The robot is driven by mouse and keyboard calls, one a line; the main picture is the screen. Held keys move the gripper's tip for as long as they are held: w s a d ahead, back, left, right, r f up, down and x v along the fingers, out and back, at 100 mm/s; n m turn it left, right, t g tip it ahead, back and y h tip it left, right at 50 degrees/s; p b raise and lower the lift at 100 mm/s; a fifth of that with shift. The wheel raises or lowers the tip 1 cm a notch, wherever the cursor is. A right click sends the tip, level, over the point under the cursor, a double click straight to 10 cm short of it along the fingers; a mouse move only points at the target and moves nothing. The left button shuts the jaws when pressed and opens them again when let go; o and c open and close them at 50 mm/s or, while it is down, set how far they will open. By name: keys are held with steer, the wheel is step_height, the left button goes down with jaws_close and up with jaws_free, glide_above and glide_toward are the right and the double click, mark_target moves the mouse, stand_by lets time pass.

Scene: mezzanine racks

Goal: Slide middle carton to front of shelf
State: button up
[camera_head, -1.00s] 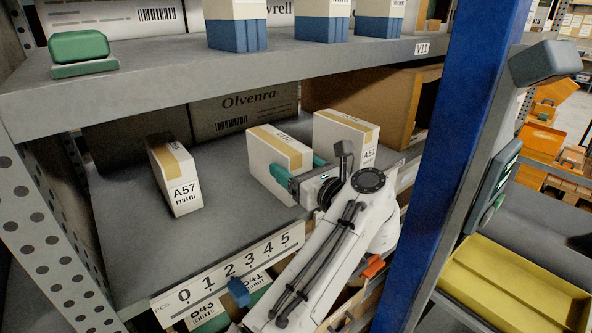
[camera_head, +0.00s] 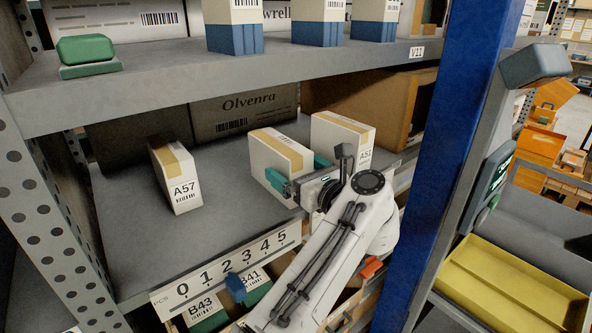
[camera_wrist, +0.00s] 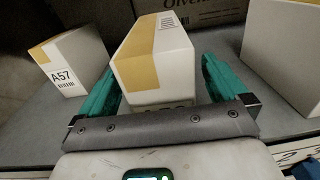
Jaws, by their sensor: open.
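The middle carton (camera_head: 278,153) is white with a tan tape strip and stands upright on the middle shelf between two like cartons. In the wrist view the carton (camera_wrist: 155,62) stands between the two teal fingers of my gripper (camera_wrist: 158,92), which is open, with a small gap visible on each side. My gripper (camera_head: 297,174) also shows in the head view, low at the carton's front, where it hides the label and lower front. The left carton (camera_head: 176,178), marked A57, stands apart to the left. The right carton (camera_head: 342,134) stands close behind my wrist.
The shelf deck (camera_head: 135,235) is bare at front left. A number strip (camera_head: 228,268) runs along its front edge. A brown Olvenra box (camera_head: 240,112) stands behind. The upper shelf (camera_head: 150,93) overhangs, and a blue post (camera_head: 452,160) rises at right.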

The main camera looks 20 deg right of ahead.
steer(key=shift+s, duration=0.1)
steer(key=b+v, duration=0.3)
steer(key=v, duration=0.7)
steer(key=shift+s, duration=0.3)
steer(key=shift+d, duration=0.1)
steer(key=s+d+f+n+g+h, duration=0.2)
steer(key=s+d+f+n+g, duration=0.25)
steer(key=f+n, duration=0.45)
steer(key=s+d+f+n+g+h, duration=0.25)
steer(key=s+d+f+n, duration=0.35)
steer(key=n, duration=0.5)
steer(key=s+a+f+n+g, duration=0.3)
steer(key=s+f+n, duration=0.3)
steer(key=s+f, duration=0.5)
steer(key=s+a+f+n+g, duration=0.3)
steer(key=s+f+n+g, duration=0.3)
steer(key=s+f, duration=0.5)
steer(key=shift+s+a+f, duration=0.3)
steer(key=shift+s+a, duration=0.1)
steer(key=shift+s, duration=0.35)
